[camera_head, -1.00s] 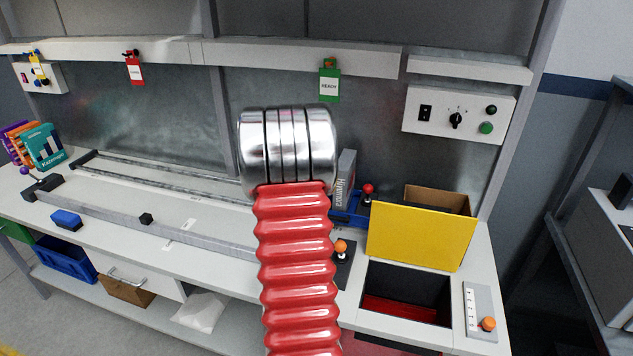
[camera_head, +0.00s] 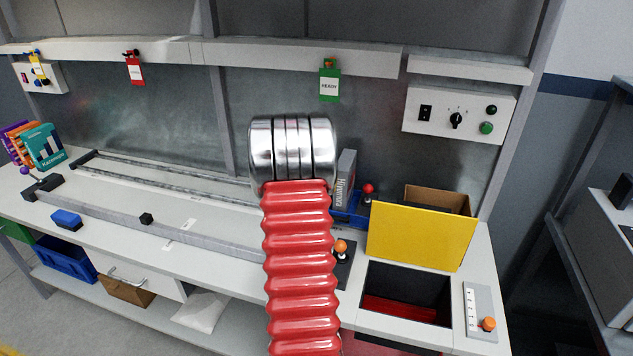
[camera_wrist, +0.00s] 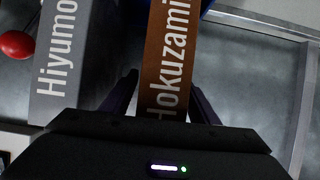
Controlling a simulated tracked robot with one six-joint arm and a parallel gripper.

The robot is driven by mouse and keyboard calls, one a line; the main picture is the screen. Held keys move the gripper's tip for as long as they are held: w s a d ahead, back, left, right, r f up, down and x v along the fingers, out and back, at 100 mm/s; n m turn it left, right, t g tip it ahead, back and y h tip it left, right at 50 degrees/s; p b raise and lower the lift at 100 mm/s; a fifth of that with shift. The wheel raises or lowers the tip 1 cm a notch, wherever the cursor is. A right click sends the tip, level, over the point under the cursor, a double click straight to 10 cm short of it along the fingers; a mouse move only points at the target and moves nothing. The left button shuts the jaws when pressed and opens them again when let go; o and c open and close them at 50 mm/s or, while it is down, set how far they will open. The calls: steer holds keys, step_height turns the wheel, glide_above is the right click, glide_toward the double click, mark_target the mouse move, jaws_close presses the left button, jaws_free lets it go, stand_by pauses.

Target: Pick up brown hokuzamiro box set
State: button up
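The brown box (camera_wrist: 170,45) with "Hokuzami..." lettering shows in the wrist view, its lower end between my fingers. My gripper (camera_wrist: 165,84) is open, with one dark finger on each side of the brown box. Whether either finger touches it cannot be told. In the head view the brown box and my gripper are hidden behind my red bellows arm.
A grey "Hiyumo..." box (camera_wrist: 62,50) stands close left of the brown box; it also shows in the head view (camera_head: 346,178). A red ball knob (camera_wrist: 15,45) is farther left. A yellow panel (camera_head: 420,236) and an open bin (camera_head: 405,312) are to the right.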

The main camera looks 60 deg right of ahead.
steer(key=c, duration=1.3)
steer(key=shift+r, duration=0.1)
steer(key=shift+c, duration=0.2)
steer(key=shift+r, duration=5)
